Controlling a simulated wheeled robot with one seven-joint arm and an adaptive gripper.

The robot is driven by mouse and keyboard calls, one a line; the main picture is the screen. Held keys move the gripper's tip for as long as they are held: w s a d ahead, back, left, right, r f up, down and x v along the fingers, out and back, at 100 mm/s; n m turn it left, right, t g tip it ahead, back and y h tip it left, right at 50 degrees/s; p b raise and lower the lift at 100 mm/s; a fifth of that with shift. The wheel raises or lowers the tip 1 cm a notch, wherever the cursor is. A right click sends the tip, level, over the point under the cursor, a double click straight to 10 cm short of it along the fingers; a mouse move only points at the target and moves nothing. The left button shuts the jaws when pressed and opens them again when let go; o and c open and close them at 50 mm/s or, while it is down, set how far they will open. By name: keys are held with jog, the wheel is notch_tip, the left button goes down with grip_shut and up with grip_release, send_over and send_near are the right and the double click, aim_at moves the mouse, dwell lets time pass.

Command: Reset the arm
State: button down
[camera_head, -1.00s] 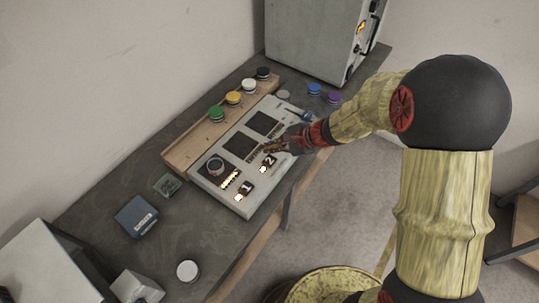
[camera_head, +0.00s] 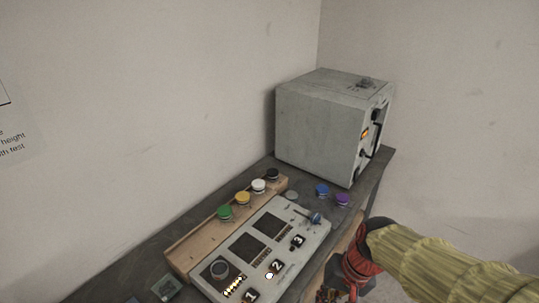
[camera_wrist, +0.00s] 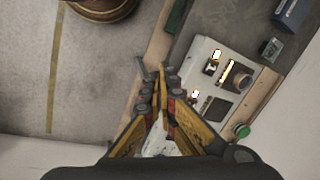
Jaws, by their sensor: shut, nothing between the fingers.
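My gripper (camera_wrist: 155,72) is shut and empty in the wrist view, its fingertips beside the edge of the table. In the head view my gripper (camera_head: 336,294) is partly cut off at the bottom edge, right of the control panel. My arm reaches in from the lower right. The panel (camera_wrist: 227,102) also shows in the wrist view.
A wooden strip (camera_head: 203,243) beside the panel carries green, yellow, white and black buttons. Blue (camera_head: 322,190) and purple (camera_head: 342,199) buttons stand past the panel. A large grey box (camera_head: 325,125) stands at the back of the table. Open floor (camera_wrist: 95,75) lies beside the table.

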jog(key=s+d+r+n+t+h, duration=0.1)
jog(key=s+d+r+t, duration=0.1)
jog(key=r, duration=0.4)
jog(key=s+d+r+n+t+h, duration=0.1)
jog(key=s+d+r+t, duration=0.2)
jog(key=r, duration=0.3)
jog(key=shift+s+d+r+h, duration=0.15)
jog(key=shift+d+r+h, duration=0.25)
jog(key=shift+d, duration=0.15)
